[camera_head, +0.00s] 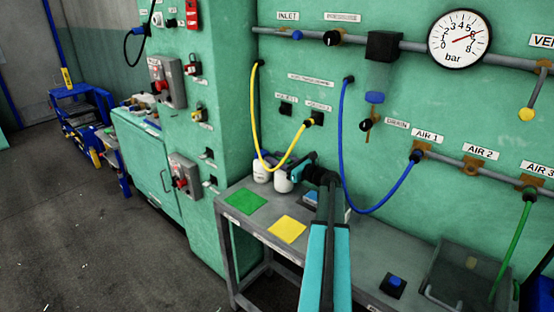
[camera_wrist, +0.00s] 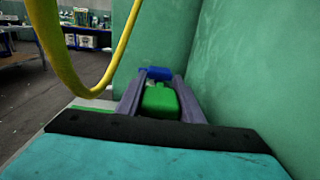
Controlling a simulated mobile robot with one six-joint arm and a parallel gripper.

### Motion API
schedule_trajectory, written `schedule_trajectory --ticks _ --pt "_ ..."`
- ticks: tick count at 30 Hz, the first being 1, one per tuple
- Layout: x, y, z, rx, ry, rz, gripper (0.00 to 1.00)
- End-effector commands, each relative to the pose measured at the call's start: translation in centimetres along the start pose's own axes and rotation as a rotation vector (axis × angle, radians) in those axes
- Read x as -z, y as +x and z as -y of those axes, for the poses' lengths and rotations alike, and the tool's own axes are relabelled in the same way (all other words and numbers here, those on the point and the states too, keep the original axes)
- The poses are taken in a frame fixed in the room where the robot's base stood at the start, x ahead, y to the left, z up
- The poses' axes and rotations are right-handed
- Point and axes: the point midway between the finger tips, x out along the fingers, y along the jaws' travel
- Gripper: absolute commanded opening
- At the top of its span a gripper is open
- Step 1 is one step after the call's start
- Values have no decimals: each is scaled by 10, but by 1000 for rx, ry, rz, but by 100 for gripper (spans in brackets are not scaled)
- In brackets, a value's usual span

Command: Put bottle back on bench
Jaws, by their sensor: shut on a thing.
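My gripper (camera_head: 294,166) is low over the back of the grey bench (camera_head: 335,237), against the green wall panel. A blue part (camera_wrist: 157,73) shows just beyond the green one. The head view does not show clearly which bottle is between the fingers.
A green square (camera_head: 245,201) and a yellow square (camera_head: 288,229) lie bare on the bench. A yellow hose (camera_head: 261,130) hangs close to my gripper, also in the wrist view (camera_wrist: 70,80). A blue hose (camera_head: 385,203) loops to the right. A clear-walled bin (camera_head: 465,275) stands at the right end.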

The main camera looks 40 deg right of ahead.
Motion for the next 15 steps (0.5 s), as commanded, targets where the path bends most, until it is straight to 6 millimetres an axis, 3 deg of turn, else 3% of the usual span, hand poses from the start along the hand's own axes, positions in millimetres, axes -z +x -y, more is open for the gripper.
schedule_trajectory --ticks 15 --pt "7 0 0 0 0 2 0"
